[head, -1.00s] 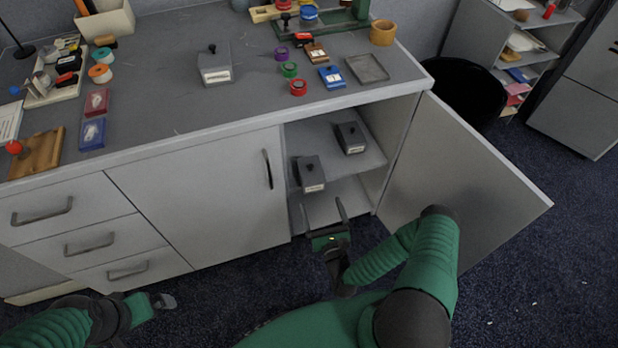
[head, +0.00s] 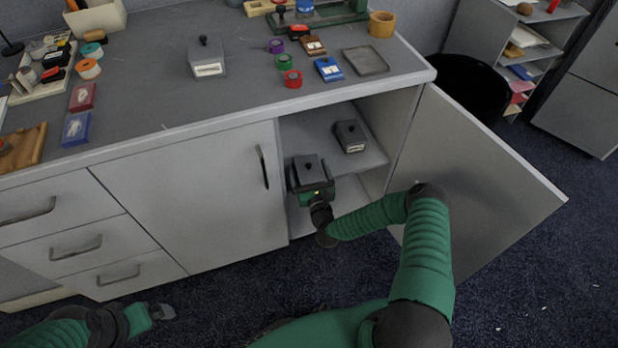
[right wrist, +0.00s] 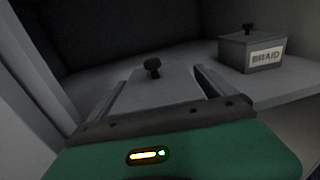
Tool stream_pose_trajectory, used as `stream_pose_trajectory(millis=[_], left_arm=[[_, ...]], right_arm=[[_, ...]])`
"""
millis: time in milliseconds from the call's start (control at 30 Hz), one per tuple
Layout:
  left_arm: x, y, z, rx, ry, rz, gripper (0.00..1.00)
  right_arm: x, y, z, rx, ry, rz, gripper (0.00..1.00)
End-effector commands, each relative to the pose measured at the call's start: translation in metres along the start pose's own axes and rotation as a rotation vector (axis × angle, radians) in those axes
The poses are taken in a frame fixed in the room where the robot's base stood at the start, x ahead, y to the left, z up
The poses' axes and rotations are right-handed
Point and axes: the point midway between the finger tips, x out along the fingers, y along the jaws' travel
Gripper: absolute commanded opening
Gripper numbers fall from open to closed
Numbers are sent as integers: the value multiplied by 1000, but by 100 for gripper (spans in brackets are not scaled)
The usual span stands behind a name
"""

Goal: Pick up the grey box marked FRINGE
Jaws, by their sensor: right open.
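A grey box (head: 307,166) with a dark knob stands on the shelf inside the open cupboard. My right gripper (head: 311,178) is open there, one finger on each side of this box. In the right wrist view the box (right wrist: 150,88) lies between the fingers, its label hidden; I cannot tell whether they touch it. A second grey box (head: 349,136) stands further right on the shelf; its label seems to read BRAID in the right wrist view (right wrist: 252,52). A third grey box (head: 207,60) stands on the tabletop, its label too small to read. My left gripper (head: 163,311) is low at left.
The open cupboard door (head: 480,190) stands to the right of my right arm. The cupboard's left side and the closed door (head: 205,200) border the opening. Colored tape rolls, stamps and a grey tray (head: 366,61) are on the tabletop.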

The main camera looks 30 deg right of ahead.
Motion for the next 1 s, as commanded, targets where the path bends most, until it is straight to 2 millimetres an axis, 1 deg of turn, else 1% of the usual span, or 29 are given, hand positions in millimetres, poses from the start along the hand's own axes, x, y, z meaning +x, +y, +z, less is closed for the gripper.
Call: stream_pose_trajectory(millis=[67, 633, 867, 1000], left_arm=[[0, 0, 0, 0, 0, 0, 100], [0, 0, 0, 0, 0, 0, 100], [-1, 0, 0, 0, 0, 0, 100], [-6, 0, -1, 0, 0, 0, 100]], right_arm=[[0, 0, 0, 0, 0, 0, 92], [0, -1, -1, 1, 1, -1, 18], [0, -1, 0, 1, 0, -1, 17], [0, -1, 8, 1, -1, -1, 17]])
